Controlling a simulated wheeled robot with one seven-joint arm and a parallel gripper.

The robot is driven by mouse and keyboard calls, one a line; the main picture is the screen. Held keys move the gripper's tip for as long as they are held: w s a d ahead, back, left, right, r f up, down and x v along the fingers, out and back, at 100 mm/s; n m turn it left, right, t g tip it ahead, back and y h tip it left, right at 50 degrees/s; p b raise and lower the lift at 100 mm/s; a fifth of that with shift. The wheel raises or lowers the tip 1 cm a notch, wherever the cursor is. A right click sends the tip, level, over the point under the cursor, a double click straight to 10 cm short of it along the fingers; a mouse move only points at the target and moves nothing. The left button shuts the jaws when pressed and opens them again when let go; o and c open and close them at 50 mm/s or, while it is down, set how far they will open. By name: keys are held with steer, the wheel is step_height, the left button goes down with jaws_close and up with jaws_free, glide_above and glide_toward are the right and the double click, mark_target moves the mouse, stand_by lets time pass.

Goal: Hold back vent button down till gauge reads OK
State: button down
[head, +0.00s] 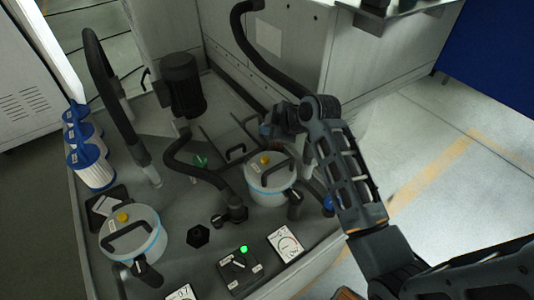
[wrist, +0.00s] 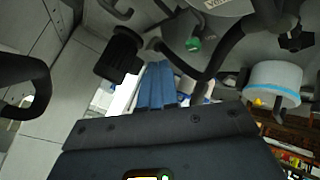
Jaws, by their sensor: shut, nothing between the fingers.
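The back canister (head: 270,178) is white with a blue band, and a yellow vent button (head: 265,160) sits on its lid beside a black handle. My gripper (head: 268,131) is shut and empty, above and behind that lid, apart from the button. The front canister (head: 135,238) has its own yellow button (head: 122,217); it also shows upside down in the wrist view (wrist: 274,78). A white dial gauge (head: 285,243) lies at the bench front; its reading is too small to tell. A second gauge (head: 180,293) is cut off by the bottom edge.
A selector box (head: 240,270) with a lit green lamp stands between the gauges. Black hoses (head: 195,170), a dark motor (head: 182,85), a green knob (head: 200,160) and blue-white filters (head: 90,160) crowd the bench. A grey cabinet (head: 265,50) stands behind. Floor at right is clear.

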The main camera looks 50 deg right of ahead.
mark_target(267, 161)
steer(key=shift+f, duration=0.1)
step_height(267, 161, down, 9)
steer(key=b, duration=0.7)
steer(key=shift+a, duration=0.1)
stand_by(1.9)
steer(key=shift+f+b, duration=0.2)
steer(key=shift+b, duration=0.1)
steer(key=shift+f+b, duration=0.35)
steer(key=shift+f, duration=0.25)
stand_by(2.1)
stand_by(1.5)
steer(key=shift+r+p, duration=0.85)
steer(key=shift+r, duration=0.15)
